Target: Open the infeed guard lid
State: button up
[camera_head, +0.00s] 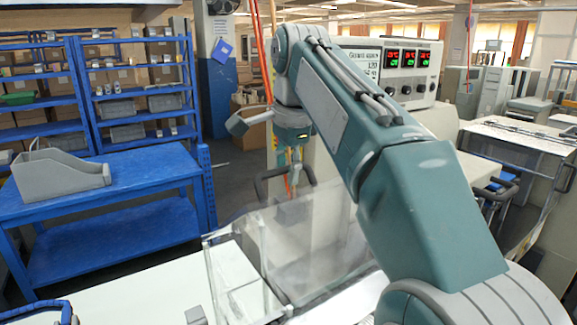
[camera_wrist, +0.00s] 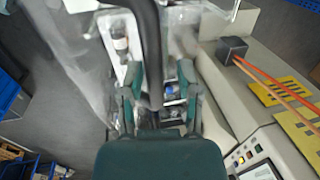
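The infeed guard lid (camera_head: 310,240) is a clear panel rising over the white machine bed in the head view, and I cannot tell its exact angle. A black curved handle (camera_head: 268,178) shows behind and beside my gripper (camera_head: 295,170), which hangs down from the teal arm. In the wrist view, a thick black bar (camera_wrist: 149,40), seemingly that handle, runs between the two teal fingers of my gripper (camera_wrist: 158,85). The fingers are spread, with gaps beside the bar. I cannot tell whether either finger touches it.
A control box with red and green displays (camera_head: 408,57) stands behind my arm. A blue table (camera_head: 140,170) with a grey bin (camera_head: 60,175) is at left, before blue shelves (camera_head: 95,85). Orange cables (camera_wrist: 275,80) run at right in the wrist view.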

jog(key=shift+a+r, duration=0.15)
jog(key=shift+s+d, duration=0.15)
jog(key=shift+d, duration=0.1)
